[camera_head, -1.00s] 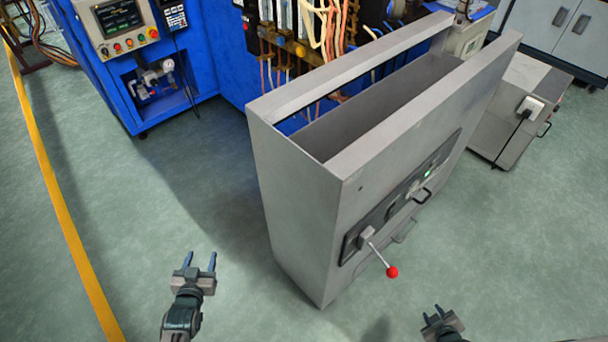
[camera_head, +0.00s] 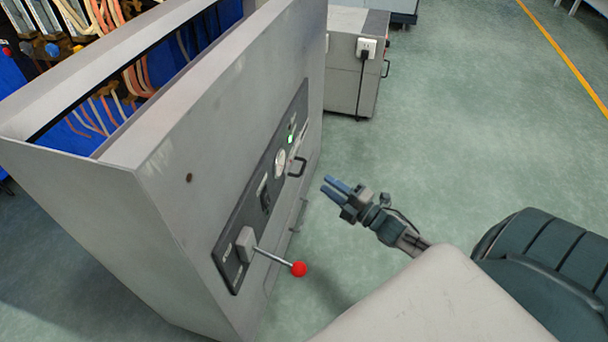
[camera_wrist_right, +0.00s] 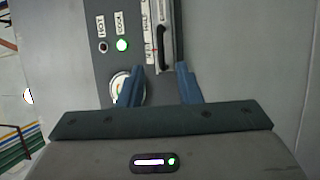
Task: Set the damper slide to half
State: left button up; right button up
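The grey cabinet's dark control panel (camera_head: 262,188) carries a slide with a black bar handle (camera_head: 297,167) at its far end, which I take as the damper slide. In the right wrist view the black handle (camera_wrist_right: 161,48) stands on a light plate beside a marked scale (camera_wrist_right: 147,30), too small to read. My right gripper (camera_head: 332,184) is in front of the panel, apart from it, to the right of the handle. In the wrist view its blue fingers (camera_wrist_right: 158,84) are apart with nothing between them. My left gripper is out of view.
On the same panel are a lit green lamp (camera_head: 290,139), a round gauge (camera_head: 280,163) and a lever with a red ball (camera_head: 299,269). A grey box (camera_head: 352,72) with a socket stands behind. The green floor to the right is clear.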

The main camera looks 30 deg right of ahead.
aim_at(301, 160)
jog(key=b+x, duration=0.1)
jog(key=x, duration=0.7)
jog(key=shift+w, duration=0.25)
grip_shut()
